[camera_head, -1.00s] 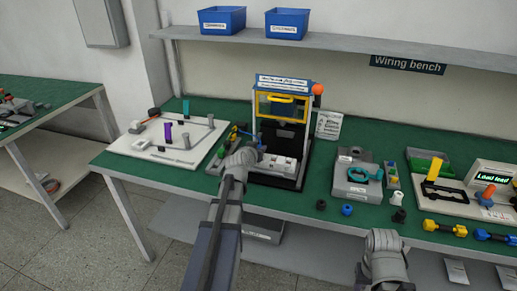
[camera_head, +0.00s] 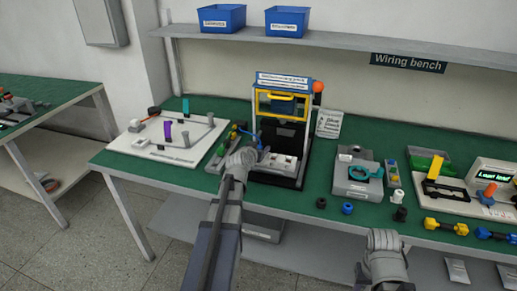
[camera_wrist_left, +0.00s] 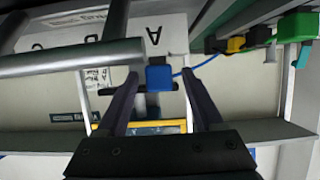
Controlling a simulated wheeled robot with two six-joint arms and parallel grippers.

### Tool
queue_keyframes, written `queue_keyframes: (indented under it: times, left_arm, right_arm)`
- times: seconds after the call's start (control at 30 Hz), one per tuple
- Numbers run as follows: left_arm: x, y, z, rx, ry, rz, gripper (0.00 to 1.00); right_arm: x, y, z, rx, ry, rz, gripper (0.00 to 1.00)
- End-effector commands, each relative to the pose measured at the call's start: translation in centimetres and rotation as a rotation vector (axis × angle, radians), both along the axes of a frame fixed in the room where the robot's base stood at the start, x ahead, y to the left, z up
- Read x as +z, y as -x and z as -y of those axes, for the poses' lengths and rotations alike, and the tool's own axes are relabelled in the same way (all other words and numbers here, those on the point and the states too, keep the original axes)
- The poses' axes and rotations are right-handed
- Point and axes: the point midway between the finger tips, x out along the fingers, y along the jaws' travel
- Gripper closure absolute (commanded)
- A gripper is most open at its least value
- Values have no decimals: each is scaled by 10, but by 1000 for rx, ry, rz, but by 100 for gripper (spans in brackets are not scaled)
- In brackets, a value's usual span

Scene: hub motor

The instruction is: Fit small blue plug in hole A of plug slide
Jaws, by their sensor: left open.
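The small blue plug (camera_wrist_left: 159,77) shows in the left wrist view, with a thin blue cable running off to the right. It is between the fingertips of my left gripper (camera_wrist_left: 160,88), with a visible gap on each side. The fingers are open. The plug slide (camera_wrist_left: 141,29) is the pale block lettered A, B and C; the letter A is just beyond the plug. Whether the plug is in a hole is not clear. In the head view, the slide (camera_head: 288,161) is at the foot of the press, beside my left gripper. My right gripper (camera_head: 384,240) is at the bench's front; its fingers are unclear.
The press frame (camera_head: 283,103) with its yellow guard stands behind the slide. A white board (camera_head: 150,152) with pegs is to the left. A grey fixture (camera_head: 350,185) and several small parts are to the right.

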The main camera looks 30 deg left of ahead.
Motion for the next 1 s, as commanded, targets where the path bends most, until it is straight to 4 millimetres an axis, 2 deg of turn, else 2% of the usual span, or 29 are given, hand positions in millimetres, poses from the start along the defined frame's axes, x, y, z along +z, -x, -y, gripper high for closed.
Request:
queue_keyframes:
  times: [0.27,0.6,0.7,1.0]
  left_arm:
    - [9,18,4,1,0,0,31]
    - [29,66,16,1,1,0,31]
    - [31,71,17,1,0,0,31]
    - [30,70,17,0,0,0,31]
  right_arm:
    - [9,0,0,0,0,0,50]
    - [29,0,0,0,0,0,50]
    - [31,0,0,0,0,0,50]
    - [30,0,0,0,0,0,50]
